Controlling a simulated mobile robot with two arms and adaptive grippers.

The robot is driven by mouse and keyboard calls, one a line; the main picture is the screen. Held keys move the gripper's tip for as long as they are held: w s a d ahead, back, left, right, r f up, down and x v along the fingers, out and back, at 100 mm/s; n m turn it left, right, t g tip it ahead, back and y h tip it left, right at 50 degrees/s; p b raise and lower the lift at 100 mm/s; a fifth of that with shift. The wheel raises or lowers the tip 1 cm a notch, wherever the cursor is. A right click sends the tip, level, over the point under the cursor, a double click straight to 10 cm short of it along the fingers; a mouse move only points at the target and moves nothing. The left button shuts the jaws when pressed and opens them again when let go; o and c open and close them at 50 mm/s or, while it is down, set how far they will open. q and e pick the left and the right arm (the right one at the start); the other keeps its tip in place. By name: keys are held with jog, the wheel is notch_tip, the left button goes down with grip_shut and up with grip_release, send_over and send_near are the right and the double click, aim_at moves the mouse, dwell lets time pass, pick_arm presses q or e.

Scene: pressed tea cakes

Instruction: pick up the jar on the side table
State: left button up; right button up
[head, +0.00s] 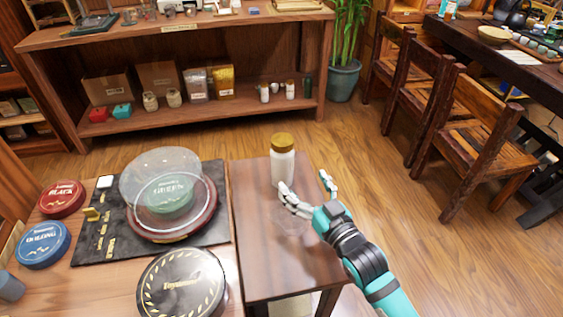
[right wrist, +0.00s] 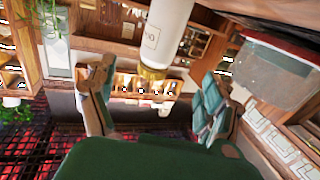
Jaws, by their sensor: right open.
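The jar (head: 283,168) is white with a gold lid and stands upright at the far part of the side table (head: 270,262). My right gripper (head: 304,181) is open and empty, just on the near right side of the jar. Its left finger overlaps the jar's lower edge in the head view; I cannot tell whether they touch. In the right wrist view the jar (right wrist: 170,24) shows upside down, with its gold lid between and beyond the spread fingers of the gripper (right wrist: 158,76). My left gripper is not in view.
Left of the side table, a table holds a dark mat (head: 97,248), a clear dome (head: 160,172) over a green tea cake, and round tins, including a black one (head: 182,288). A shelf unit (head: 190,125) stands behind. Wooden chairs (head: 475,145) stand right, with open floor between.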

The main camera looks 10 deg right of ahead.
aim_at(288, 163)
jog(key=x, duration=0.5)
jog(key=shift+w+a, duration=0.1)
jog(key=shift+w, duration=0.1)
jog(key=shift+x, duration=0.8)
jog(key=x, duration=0.3)
jog(key=shift+w+f, duration=0.2)
jog(key=shift+w, duration=0.15)
jog(key=shift+w+a+f, duration=0.1)
jog(key=shift+w, duration=0.4)
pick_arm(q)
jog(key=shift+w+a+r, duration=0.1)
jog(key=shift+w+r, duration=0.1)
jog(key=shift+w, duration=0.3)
pick_arm(e)
jog(key=shift+c, duration=0.8)
jog(key=c, duration=1.4)
